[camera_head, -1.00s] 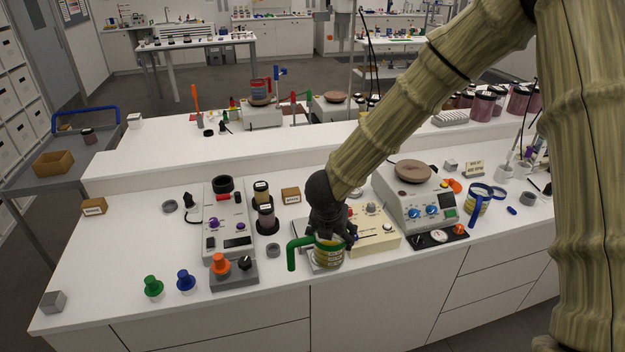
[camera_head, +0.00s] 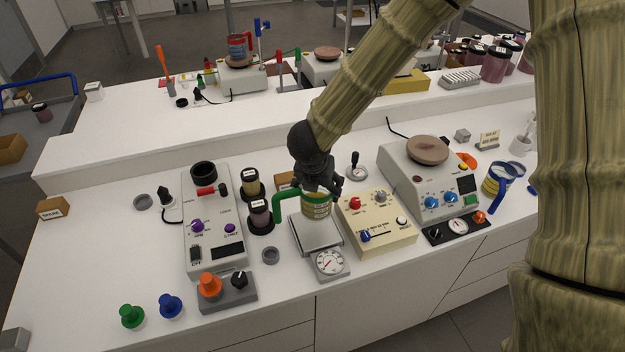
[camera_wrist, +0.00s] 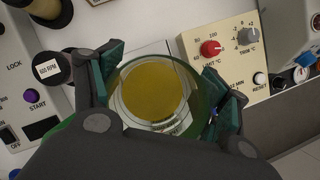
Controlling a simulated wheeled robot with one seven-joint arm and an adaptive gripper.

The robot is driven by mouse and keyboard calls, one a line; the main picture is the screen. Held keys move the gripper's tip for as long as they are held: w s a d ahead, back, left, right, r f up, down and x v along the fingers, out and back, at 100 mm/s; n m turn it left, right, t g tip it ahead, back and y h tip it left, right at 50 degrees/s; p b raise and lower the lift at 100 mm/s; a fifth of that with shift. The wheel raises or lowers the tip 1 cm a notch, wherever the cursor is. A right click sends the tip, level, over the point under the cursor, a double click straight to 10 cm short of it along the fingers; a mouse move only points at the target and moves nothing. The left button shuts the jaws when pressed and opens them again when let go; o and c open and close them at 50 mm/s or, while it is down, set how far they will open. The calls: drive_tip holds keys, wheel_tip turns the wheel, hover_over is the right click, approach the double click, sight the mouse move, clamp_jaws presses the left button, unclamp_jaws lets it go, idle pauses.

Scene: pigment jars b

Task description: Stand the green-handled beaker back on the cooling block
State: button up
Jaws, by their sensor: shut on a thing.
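The green-handled beaker (camera_head: 317,210) is clear with yellow contents, and its green handle (camera_head: 284,203) points left. My gripper (camera_head: 322,187) is shut on it from above. In the wrist view the beaker (camera_wrist: 155,90) sits between the two fingers, with the yellow contents facing the camera. The beaker is upright, over the back part of a square silvery plate (camera_head: 314,238) with a round dial (camera_head: 330,263) at its front. I cannot tell whether its base touches the plate. No label shows whether this plate is the cooling block.
A cream control box (camera_head: 378,225) with knobs stands close on the right. A hotplate (camera_head: 428,180) is beyond it. On the left are dark-based jars (camera_head: 260,215) and a grey device (camera_head: 212,225). A small grey ring (camera_head: 270,256) lies left of the dial. The front left counter has free room.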

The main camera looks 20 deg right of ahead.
drive_tip(key=shift+s+f+b, duration=0.75)
drive_tip(key=shift+f, duration=0.05)
drive_tip(key=w+f, duration=0.1)
drive_tip(key=f, duration=0.1)
drive_tip(key=w+f+b, duration=0.1)
drive_tip(key=f, duration=0.1)
drive_tip(key=shift+w, duration=0.35)
drive_tip(key=shift+s+f+b, duration=0.1)
drive_tip(key=shift+f+b, duration=0.05)
drive_tip(key=shift+b, duration=0.25)
drive_tip(key=shift+s, duration=0.8)
drive_tip(key=shift+w+f, duration=0.25)
drive_tip(key=shift+w, duration=0.35)
drive_tip(key=shift+s+r, duration=0.15)
drive_tip(key=shift+s, duration=0.2)
drive_tip(key=shift+w+f+b, duration=0.2)
drive_tip(key=shift+f+b, duration=0.1)
drive_tip(key=shift+b, duration=0.15)
